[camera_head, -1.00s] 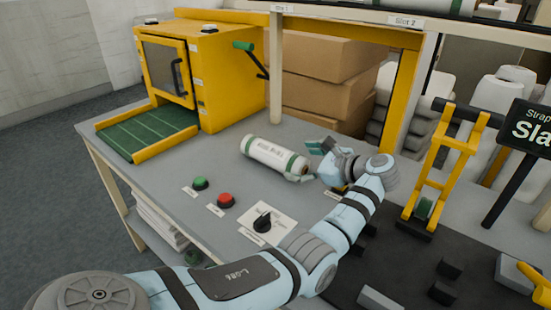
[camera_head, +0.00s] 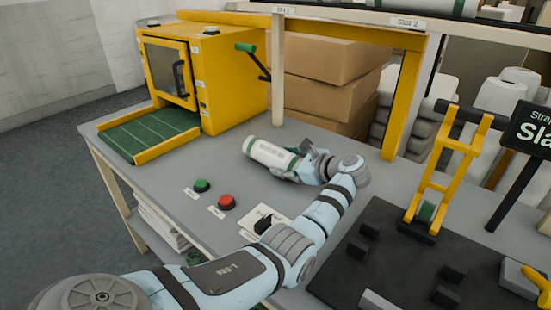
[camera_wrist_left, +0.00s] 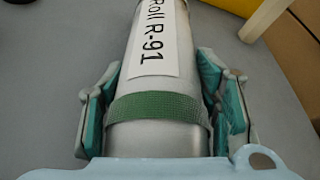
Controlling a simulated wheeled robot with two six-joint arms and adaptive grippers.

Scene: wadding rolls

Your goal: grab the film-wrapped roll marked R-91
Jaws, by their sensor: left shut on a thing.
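The film-wrapped roll (camera_head: 267,153) lies on the grey table in the head view, silvery white with a green band near each end. In the left wrist view the roll (camera_wrist_left: 155,85) carries a white label reading "Roll R-91". My left gripper (camera_head: 297,162) is at the roll's right end in the head view. In the wrist view its teal-padded fingers (camera_wrist_left: 160,105) stand on both sides of the roll near the green band, shut on it. The roll appears to rest on the table. My right gripper is not in view.
A yellow machine (camera_head: 215,85) with a green belt (camera_head: 150,132) stands at the back left. A green button (camera_head: 202,186), a red button (camera_head: 226,202) and a black knob (camera_head: 264,223) lie in front of the roll. A yellow post (camera_head: 400,100) stands behind right.

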